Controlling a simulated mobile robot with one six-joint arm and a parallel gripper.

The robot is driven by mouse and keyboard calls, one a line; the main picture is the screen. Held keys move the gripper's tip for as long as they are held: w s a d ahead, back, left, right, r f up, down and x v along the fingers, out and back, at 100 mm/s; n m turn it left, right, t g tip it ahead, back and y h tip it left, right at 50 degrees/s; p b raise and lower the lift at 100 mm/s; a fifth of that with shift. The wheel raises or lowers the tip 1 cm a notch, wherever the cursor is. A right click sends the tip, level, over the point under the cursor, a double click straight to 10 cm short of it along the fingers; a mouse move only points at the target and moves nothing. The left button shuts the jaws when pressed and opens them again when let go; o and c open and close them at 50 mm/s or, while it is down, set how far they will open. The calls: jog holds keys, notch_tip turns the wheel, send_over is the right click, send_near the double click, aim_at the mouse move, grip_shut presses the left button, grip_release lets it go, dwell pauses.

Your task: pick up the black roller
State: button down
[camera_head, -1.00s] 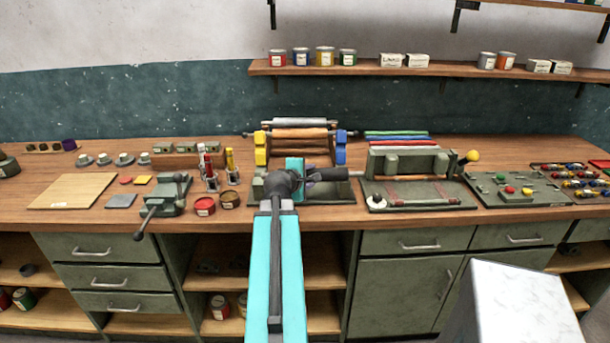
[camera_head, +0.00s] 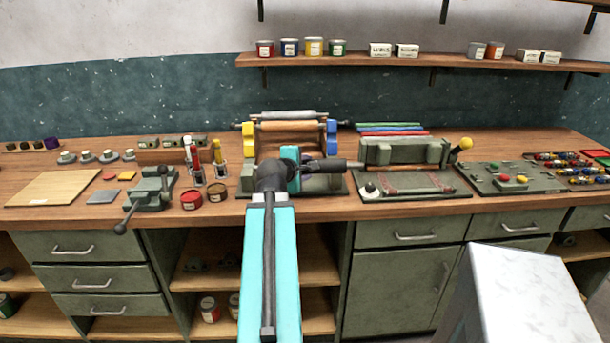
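A roller rack (camera_head: 249,140) with yellow and blue end pieces stands on the bench behind my arm. A grey roller (camera_head: 288,115) lies at its top and a wood-coloured roller (camera_head: 290,126) just below. Lower rollers are partly hidden by my arm, and I cannot clearly pick out the black roller. My cyan arm reaches up from the bottom centre to a dark joint in front of the rack. My gripper cannot be made out clearly among the dark parts there. Whether it is open or touches anything does not show.
A green vise (camera_head: 150,188), a red tin (camera_head: 191,199) and upright tubes stand left of the rack. A press (camera_head: 405,152) with a yellow knob stands to its right. A wall shelf (camera_head: 400,59) holds tins and boxes above. A wooden board (camera_head: 52,188) lies far left.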

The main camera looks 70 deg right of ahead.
aim_at(316, 172)
jog(key=shift+s+a+f+b, duration=0.1)
jog(key=shift+s+a+b, duration=0.2)
jog(key=shift+b, duration=1.95)
jog(key=b, duration=0.2)
jog(key=a+b, duration=0.1)
jog(key=b, duration=0.2)
jog(key=shift+s, duration=0.25)
jog(key=shift+s+a+r, duration=0.2)
jog(key=shift+s+a, duration=0.3)
jog(key=shift+s+a+r, duration=0.15)
jog(key=shift+s+a, duration=0.3)
jog(key=shift+s, duration=0.05)
